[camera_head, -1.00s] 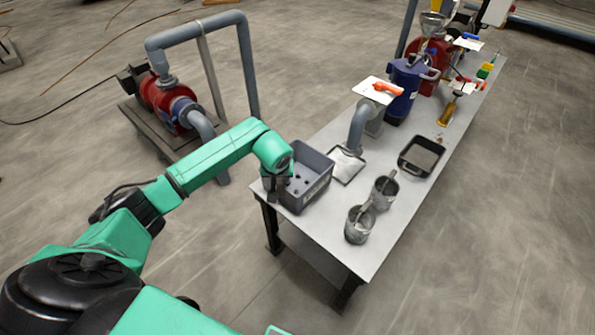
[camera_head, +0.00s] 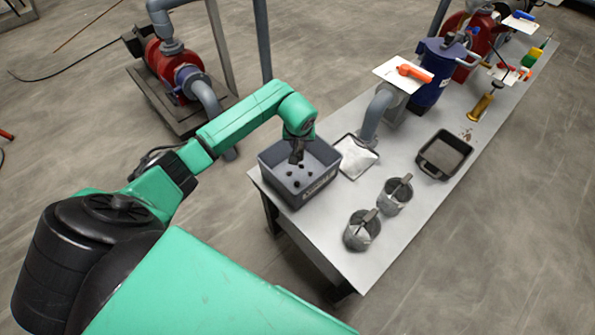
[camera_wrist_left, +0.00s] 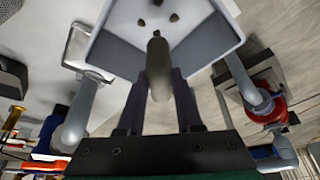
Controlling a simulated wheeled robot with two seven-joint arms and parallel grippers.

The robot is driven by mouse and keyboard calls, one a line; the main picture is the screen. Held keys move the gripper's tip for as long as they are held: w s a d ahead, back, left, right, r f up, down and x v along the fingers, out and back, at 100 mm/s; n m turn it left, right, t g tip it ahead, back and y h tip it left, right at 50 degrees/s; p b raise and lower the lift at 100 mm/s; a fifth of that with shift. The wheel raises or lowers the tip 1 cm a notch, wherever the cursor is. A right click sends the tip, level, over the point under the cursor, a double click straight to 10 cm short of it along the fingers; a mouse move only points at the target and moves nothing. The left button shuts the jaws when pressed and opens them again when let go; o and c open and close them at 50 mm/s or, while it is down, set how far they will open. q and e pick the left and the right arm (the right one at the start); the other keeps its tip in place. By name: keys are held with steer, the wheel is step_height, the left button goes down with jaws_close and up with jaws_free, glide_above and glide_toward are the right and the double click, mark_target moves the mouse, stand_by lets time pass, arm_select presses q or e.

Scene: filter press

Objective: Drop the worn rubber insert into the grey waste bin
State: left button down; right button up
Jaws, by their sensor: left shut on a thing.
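The grey waste bin (camera_head: 318,193) stands at the near left end of the table, with several small dark bits on its floor. My left gripper (camera_head: 297,158) points down over the bin's opening, toward its far side. It is shut on the worn rubber insert, a dull grey-brown rod (camera_wrist_left: 158,62) that shows between the fingers (camera_wrist_left: 160,88) in the left wrist view. The bin's pale inside (camera_wrist_left: 205,25) lies beyond the insert there. In the head view the insert is hard to make out against the dark fingers. My right gripper is not in view.
Right of the bin are a shallow tray with white contents (camera_head: 356,160), two metal cups (camera_head: 361,236) (camera_head: 395,196) and a black tray (camera_head: 444,155). A grey pipe (camera_head: 372,115) and a blue canister (camera_head: 432,78) stand behind. A red pump (camera_head: 168,68) is on the floor.

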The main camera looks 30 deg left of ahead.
arm_select(q)
steer(key=shift+w+f, duration=0.2)
steer(key=shift+f, duration=0.1)
steer(key=shift+s+r, duration=0.1)
steer(key=c, duration=0.5)
jaws_free()
steer(key=shift+s, duration=0.1)
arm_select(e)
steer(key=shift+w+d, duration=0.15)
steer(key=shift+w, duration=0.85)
arm_select(q)
steer(key=shift+r, duration=0.25)
steer(key=b+v, duration=0.1)
steer(key=v, duration=1.3)
steer(key=shift+b, duration=0.35)
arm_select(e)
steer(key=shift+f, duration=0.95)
arm_select(q)
steer(key=shift+d, duration=0.15)
